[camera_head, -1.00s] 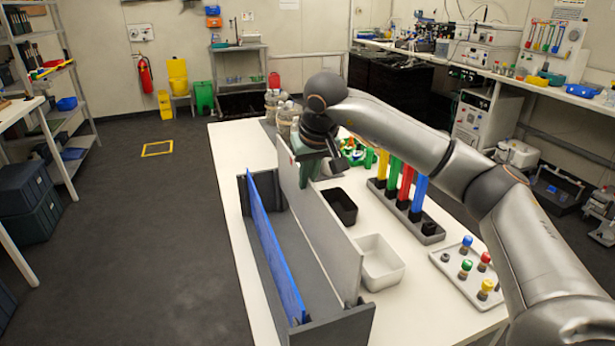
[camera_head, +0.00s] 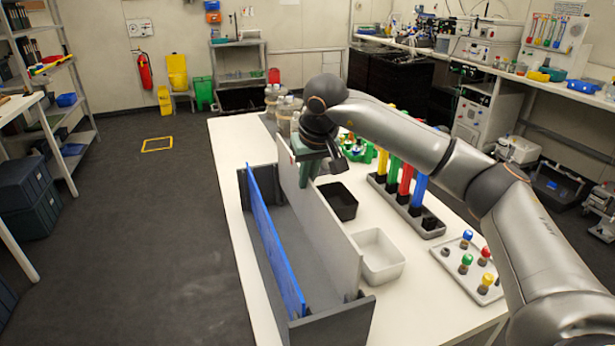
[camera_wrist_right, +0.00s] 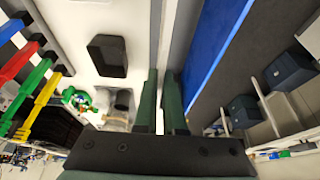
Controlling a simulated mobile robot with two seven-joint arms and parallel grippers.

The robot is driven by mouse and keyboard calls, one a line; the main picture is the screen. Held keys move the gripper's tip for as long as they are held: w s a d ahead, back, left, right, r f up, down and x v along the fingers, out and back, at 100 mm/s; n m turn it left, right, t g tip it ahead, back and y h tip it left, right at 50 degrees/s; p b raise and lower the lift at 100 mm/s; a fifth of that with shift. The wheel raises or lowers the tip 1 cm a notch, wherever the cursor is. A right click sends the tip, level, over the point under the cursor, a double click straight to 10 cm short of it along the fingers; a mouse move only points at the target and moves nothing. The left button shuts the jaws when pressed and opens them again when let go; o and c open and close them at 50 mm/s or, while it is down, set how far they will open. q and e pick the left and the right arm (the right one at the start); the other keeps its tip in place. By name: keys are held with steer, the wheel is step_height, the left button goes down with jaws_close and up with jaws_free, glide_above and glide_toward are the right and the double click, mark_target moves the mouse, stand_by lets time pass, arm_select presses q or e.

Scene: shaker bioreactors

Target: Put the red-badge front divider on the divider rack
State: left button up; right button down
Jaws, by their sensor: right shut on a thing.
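A long pale grey divider panel (camera_head: 327,232) stands on edge along the right side of the dark grey divider rack (camera_head: 333,326). My right gripper (camera_head: 311,171) is shut on its top edge, toward the far end. In the right wrist view, the green fingers (camera_wrist_right: 161,103) sit on either side of the pale panel (camera_wrist_right: 167,42). My left gripper is not in view.
A black bin (camera_head: 340,203) and a white bin (camera_head: 379,257) stand close to the panel's right. A tray with coloured upright handles (camera_head: 406,185) and a tray of coloured-cap pieces (camera_head: 468,265) are farther right. Bottles (camera_head: 284,112) stand at the table's far end.

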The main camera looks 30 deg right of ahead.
mark_target(308, 203)
steer(key=shift+f, duration=0.2)
steer(key=shift+f+b, duration=0.3)
steer(key=shift+f, duration=0.2)
steer(key=shift+f, duration=0.25)
stand_by(0.3)
steer(key=shift+f, duration=0.5)
steer(key=shift+f+b, duration=0.2)
steer(key=shift+b, duration=0.15)
steer(key=shift+f, duration=0.4)
steer(key=shift+f+b, duration=0.3)
steer(key=shift+f, duration=0.5)
steer(key=shift+f+b, duration=0.35)
steer(key=shift+b, duration=0.05)
stand_by(0.4)
